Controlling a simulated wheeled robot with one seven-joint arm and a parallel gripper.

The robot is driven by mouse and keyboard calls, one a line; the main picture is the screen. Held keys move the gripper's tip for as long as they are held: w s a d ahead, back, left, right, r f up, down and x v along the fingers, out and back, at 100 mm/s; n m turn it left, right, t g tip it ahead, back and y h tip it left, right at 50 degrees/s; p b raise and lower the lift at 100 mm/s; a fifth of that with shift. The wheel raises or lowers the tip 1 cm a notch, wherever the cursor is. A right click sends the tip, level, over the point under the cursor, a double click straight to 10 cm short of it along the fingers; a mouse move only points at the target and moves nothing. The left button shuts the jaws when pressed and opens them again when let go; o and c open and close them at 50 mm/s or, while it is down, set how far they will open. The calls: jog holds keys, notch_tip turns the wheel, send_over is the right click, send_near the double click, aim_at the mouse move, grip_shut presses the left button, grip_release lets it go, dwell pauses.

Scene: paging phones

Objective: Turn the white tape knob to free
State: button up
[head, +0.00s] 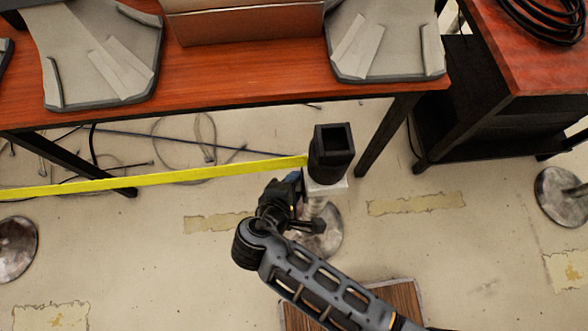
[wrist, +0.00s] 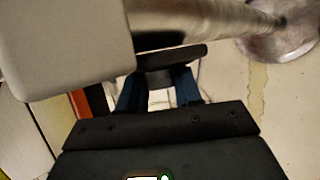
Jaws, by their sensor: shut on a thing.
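A post with a square black head (head: 332,150) stands in front of the table, with a white block (head: 340,184) just under the head. My gripper (head: 298,186) is at the left side of this block. In the wrist view the pale block (wrist: 65,45) fills the upper left. The blue fingers of my gripper (wrist: 158,88) reach to a dark bar-shaped part (wrist: 165,58) beside the block, which seems to be the tape knob, and are shut on it. The knob's marking and turn angle cannot be read; in the head view my gripper hides it.
A yellow tape (head: 150,181) runs left from the post. The post's round metal base (head: 325,240) is partly behind my arm. A red-topped table (head: 250,118) stands behind, and a dark cabinet (head: 470,110) at right. Loose cables lie on the floor.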

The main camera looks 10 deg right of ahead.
jog(key=shift+f, duration=0.1)
dwell(0.3)
jog(key=o, duration=0.7)
jog(key=shift+o, duration=0.2)
jog(key=v, duration=0.7)
jog(key=shift+s+a+r, duration=0.15)
jog(key=shift+s+r, duration=0.05)
jog(key=shift+r, duration=0.1)
